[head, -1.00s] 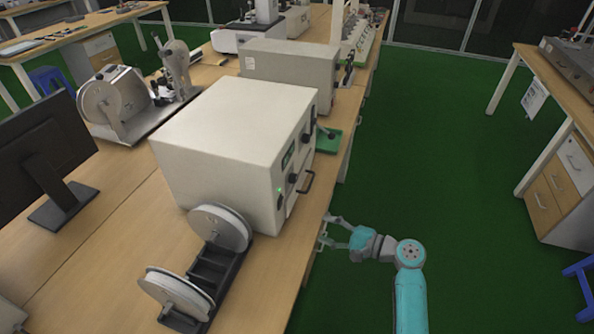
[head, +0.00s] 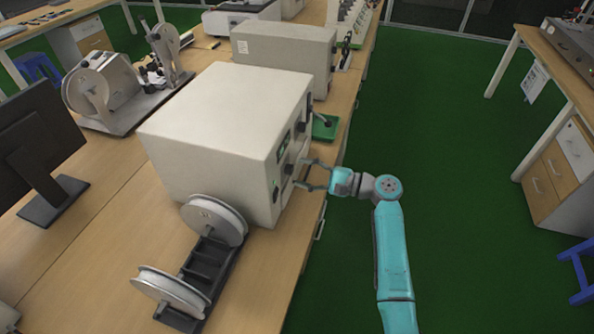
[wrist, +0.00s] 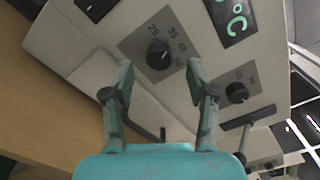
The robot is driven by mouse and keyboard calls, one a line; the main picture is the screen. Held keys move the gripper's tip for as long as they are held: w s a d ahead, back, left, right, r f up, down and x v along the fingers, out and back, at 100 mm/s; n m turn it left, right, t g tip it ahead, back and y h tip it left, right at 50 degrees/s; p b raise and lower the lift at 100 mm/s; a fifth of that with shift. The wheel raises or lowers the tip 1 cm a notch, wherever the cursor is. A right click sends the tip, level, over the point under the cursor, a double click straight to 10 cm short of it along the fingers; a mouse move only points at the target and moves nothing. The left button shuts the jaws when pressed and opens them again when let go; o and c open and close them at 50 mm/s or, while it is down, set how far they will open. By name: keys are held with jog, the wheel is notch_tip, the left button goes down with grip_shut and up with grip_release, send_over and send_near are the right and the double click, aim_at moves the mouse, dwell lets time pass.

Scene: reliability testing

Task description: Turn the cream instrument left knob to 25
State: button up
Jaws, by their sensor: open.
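The cream instrument (head: 225,115) is a large box on the bench, its front panel facing right toward my gripper (head: 307,173). The knob's exact pointer setting is too small to read. A second black knob (wrist: 237,92) with its own plate is to the right.
A dark display with green °C characters (wrist: 236,14) is at the top of the wrist view. A dark bar handle (wrist: 140,124) runs below the dial knob. Reels on a black stand (head: 205,262) sit in front of the instrument. The green floor right of the bench is free.

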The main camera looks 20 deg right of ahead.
aim_at(289, 169)
jog(key=shift+x, duration=1.3)
grip_shut()
jog(key=shift+n, duration=4.4)
